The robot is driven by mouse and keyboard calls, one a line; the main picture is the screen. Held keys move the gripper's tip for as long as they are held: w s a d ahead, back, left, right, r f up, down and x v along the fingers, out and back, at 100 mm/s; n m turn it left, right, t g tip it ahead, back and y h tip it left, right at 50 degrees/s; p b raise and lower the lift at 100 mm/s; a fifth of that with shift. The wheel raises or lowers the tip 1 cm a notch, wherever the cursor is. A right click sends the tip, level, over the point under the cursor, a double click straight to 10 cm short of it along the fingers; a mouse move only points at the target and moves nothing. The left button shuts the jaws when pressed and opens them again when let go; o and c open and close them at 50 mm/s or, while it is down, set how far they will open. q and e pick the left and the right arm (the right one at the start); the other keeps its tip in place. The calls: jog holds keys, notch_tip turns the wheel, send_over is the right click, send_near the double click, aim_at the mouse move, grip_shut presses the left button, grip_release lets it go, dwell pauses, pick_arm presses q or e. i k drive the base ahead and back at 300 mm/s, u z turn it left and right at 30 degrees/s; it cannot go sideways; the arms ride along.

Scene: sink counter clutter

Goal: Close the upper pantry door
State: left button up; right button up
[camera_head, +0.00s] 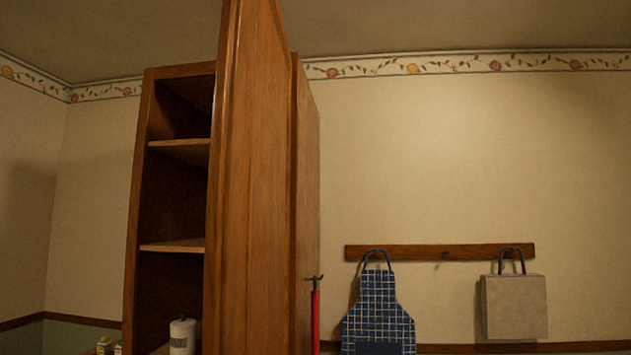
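The upper pantry door (252,190) is a tall brown wooden panel standing open, swung out toward me on the right side of the pantry cabinet (135,210). The cabinet's interior shows to the left of the door, with an upper shelf (182,146) and a lower shelf (175,246). The door hides the right part of the interior. Its bottom edge lies outside the picture. Neither my left nor my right gripper is in view.
A white canister (183,336) stands low in the cabinet. A red-handled item (316,320) hangs from a hook on the cabinet's right side. A blue checked apron (378,312) and a beige bag (514,306) hang from a wooden wall rack (440,252).

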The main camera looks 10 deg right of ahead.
aim_at(246, 310)
jog(key=i, duration=0.5)
jog(key=k, duration=0.5)
jog(key=u, duration=3)
jog(key=k, duration=2.2)
jog(key=z, duration=2.35)
